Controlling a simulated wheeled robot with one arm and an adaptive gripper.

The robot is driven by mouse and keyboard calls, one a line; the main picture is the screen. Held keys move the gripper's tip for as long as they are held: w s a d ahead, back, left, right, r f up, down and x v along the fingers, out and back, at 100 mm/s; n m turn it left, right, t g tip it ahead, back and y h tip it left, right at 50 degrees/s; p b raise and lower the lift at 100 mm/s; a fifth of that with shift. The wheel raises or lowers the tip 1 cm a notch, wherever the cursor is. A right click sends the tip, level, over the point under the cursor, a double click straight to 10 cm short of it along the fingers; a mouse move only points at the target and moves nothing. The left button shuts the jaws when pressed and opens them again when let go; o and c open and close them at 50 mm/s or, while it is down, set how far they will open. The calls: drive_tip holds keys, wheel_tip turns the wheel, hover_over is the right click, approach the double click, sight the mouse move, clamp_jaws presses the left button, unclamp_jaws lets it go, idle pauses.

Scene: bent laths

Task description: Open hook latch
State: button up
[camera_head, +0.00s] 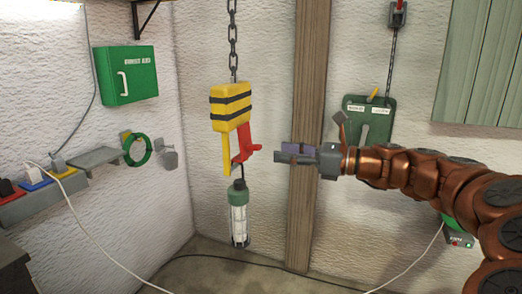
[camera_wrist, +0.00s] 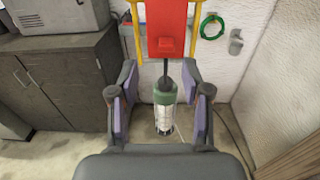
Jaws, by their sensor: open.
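The hook block (camera_head: 230,107), yellow with black stripes, hangs on a chain. Its red latch (camera_head: 242,143) is at the lower right, with a small red tab pointing right. The latch also shows at the top of the wrist view (camera_wrist: 166,28), between yellow hook sides. A green-topped lamp (camera_head: 239,212) hangs upright below the hook on a dark cord; it also shows in the wrist view (camera_wrist: 164,108). My gripper (camera_head: 279,153) is open and empty, to the right of the latch and apart from it. In the wrist view my fingers (camera_wrist: 160,110) stand either side of the lamp's image.
A wooden post (camera_head: 306,120) stands behind my gripper. A green cabinet (camera_head: 125,75) and a shelf (camera_head: 98,159) are on the left wall. A green panel (camera_head: 366,122) hangs behind my arm. A dark cabinet (camera_wrist: 60,82) shows at left in the wrist view.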

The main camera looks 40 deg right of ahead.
sight(260, 146)
drive_tip(key=shift+m, duration=0.3)
drive_tip(key=shift+w+d+r+p+x, duration=0.1)
drive_tip(key=shift+p+x, duration=0.1)
drive_tip(key=shift+x, duration=0.95)
drive_tip(key=shift+w+d+r+p+x, duration=0.1)
drive_tip(key=shift+d+p+x, duration=0.1)
drive_tip(key=shift+x, duration=1)
drive_tip(key=shift+w+d+r+p+x, duration=0.1)
drive_tip(key=shift+p+x, duration=0.1)
drive_tip(key=shift+x, duration=0.95)
clamp_jaws()
